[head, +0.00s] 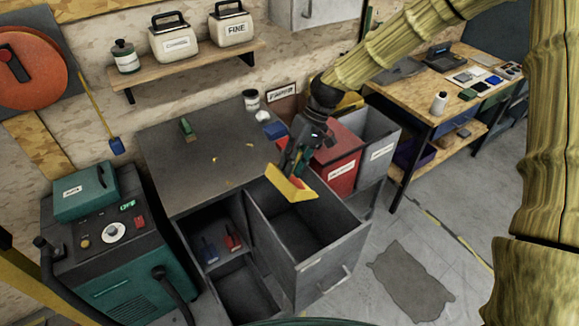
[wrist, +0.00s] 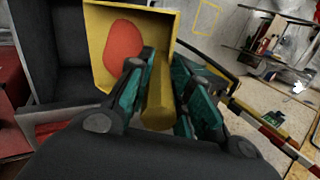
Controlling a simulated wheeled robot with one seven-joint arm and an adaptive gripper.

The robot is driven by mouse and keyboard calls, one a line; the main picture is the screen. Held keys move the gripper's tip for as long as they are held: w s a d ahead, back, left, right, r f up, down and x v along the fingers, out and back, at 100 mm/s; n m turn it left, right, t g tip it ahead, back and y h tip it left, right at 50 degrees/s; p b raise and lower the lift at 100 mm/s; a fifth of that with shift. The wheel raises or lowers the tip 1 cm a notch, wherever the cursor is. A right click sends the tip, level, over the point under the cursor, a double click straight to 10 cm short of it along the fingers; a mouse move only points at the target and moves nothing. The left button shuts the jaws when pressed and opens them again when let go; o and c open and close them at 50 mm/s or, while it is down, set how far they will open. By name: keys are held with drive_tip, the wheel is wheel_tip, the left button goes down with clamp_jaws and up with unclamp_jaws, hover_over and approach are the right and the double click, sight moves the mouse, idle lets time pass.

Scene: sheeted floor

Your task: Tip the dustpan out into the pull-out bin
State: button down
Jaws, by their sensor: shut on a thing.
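The yellow dustpan (head: 290,188) hangs tilted over the open pull-out bin (head: 341,226), a dark grey box drawn out from the cabinet front. My gripper (head: 297,155) is shut on the dustpan's handle, above the bin's back edge. In the wrist view the teal fingers of my gripper (wrist: 163,65) lie on both sides of the yellow handle. A flat reddish-orange patch shows inside the dustpan (wrist: 153,29). The dark bin interior (wrist: 62,45) is left of the pan there. The bin looks empty where I can see in; its far part is hidden.
The grey cabinet top (head: 170,160) carries a green brush (head: 187,128), a jar (head: 251,100) and small yellowish bits. A red bin (head: 338,160) and a grey bin (head: 376,140) stand right of the pull-out bin. An open compartment with tools (head: 230,238) lies left. A teal machine (head: 110,240) stands further left.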

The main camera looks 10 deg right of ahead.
drive_tip(key=shift+w+d+f+g+y, duration=0.25)
drive_tip(key=shift+w+d+y, duration=0.05)
drive_tip(key=shift+d+y, duration=0.3)
drive_tip(key=shift+w+d+f+g+y, duration=0.25)
drive_tip(key=shift+d+y, duration=0.25)
drive_tip(key=shift+d, duration=0.15)
drive_tip(key=d+y+b, duration=0.1)
drive_tip(key=w+d+f+g+y+b, duration=0.1)
drive_tip(key=d+b, duration=0.1)
drive_tip(key=w+d+g+y+b, duration=0.1)
drive_tip(key=y, duration=0.1)
drive_tip(key=shift+d+f, duration=0.2)
drive_tip(key=shift+r, duration=0.1)
idle(1.5)
